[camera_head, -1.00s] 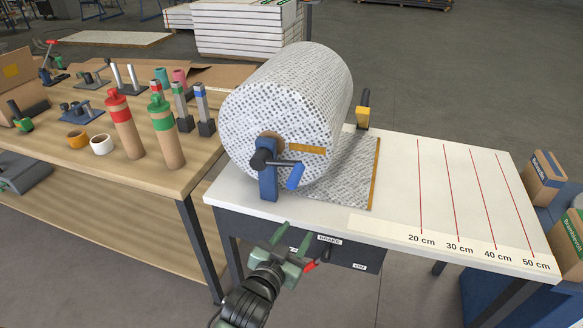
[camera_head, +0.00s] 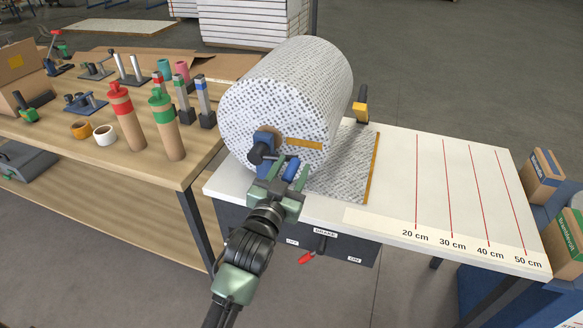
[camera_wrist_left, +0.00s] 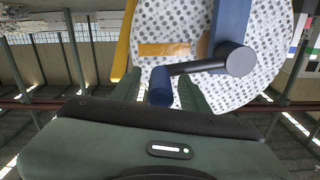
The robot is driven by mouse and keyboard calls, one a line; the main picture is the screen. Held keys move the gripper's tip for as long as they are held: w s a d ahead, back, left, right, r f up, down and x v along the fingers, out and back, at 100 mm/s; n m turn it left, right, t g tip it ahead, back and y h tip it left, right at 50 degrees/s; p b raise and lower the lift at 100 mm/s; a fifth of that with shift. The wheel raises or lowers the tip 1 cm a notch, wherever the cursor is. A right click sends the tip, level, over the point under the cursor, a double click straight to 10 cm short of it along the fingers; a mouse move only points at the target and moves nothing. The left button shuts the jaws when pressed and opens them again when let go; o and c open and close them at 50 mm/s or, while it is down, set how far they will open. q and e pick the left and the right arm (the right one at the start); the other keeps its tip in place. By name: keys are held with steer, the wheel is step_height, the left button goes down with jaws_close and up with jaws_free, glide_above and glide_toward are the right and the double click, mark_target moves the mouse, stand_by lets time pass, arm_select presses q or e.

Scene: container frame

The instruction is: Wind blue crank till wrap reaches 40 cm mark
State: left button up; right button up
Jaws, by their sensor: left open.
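The blue crank handle (camera_head: 291,168) sits on the front of the large patterned wrap roll (camera_head: 290,85). My left gripper (camera_head: 284,176) is open at the handle, with its fingers on either side of it. In the wrist view the handle (camera_wrist_left: 160,88) shows between the fingers (camera_wrist_left: 160,92), and I cannot tell whether they touch it. The flat wrap (camera_head: 342,170) lies on the white table, its orange edge bar (camera_head: 371,168) left of the 20 cm line. The 40 cm line (camera_head: 465,190) is further right. My right gripper is not in view.
A brake lever with a red grip (camera_head: 306,258) is under the table front, leaning toward OFF. A wooden bench (camera_head: 60,152) with bottles and tools stands left. Boxes (camera_head: 541,178) stand right. The marked table area (camera_head: 395,165) is clear.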

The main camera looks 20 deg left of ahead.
arm_select(q)
jaws_close()
stand_by(1.4)
